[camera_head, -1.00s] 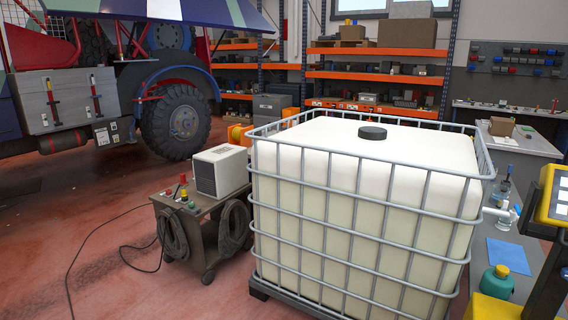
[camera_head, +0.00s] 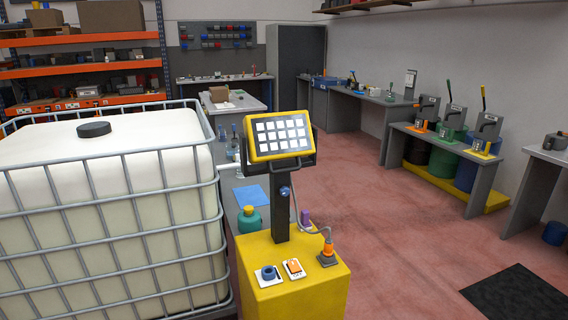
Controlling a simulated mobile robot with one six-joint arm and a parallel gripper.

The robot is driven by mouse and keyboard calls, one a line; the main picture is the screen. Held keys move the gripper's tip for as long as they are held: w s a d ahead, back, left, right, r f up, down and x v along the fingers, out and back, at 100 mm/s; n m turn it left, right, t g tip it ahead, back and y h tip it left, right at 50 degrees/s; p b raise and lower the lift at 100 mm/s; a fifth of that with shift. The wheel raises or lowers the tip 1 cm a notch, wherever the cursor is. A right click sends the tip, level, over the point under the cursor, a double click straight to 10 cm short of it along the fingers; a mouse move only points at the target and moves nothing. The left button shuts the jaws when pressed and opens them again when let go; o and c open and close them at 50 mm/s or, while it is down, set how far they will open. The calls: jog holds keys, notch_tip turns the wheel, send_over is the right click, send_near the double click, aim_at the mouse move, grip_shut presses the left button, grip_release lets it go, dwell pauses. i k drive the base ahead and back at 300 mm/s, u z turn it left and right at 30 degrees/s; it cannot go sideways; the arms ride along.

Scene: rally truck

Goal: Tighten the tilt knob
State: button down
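A yellow-framed panel (camera_head: 281,136) with rows of white squares sits tilted in a dark bracket on a dark post (camera_head: 281,212). The post stands on a yellow pedestal (camera_head: 292,297). A small blue-grey knob (camera_head: 284,192) is on the post below the bracket; it may be the tilt knob, but no label can be read. A blue round part (camera_head: 268,272) on a white plate and an orange switch (camera_head: 293,267) lie on the pedestal top. How tight any knob is cannot be told. My gripper is not in view.
A caged white tank (camera_head: 110,205) stands close left of the pedestal. An orange-tipped plug (camera_head: 327,252) with a grey cable is at the pedestal's right edge. Benches with lever tools (camera_head: 455,140) line the right wall. The red floor (camera_head: 400,215) right of the pedestal is clear, with a black mat (camera_head: 518,297).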

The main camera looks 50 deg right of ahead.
aim_at(284, 191)
jog(key=u, duration=0.1)
jog(key=k, duration=1.7)
jog(key=z, duration=1.15)
jog(key=i, duration=1)
jog(key=z, duration=0.05)
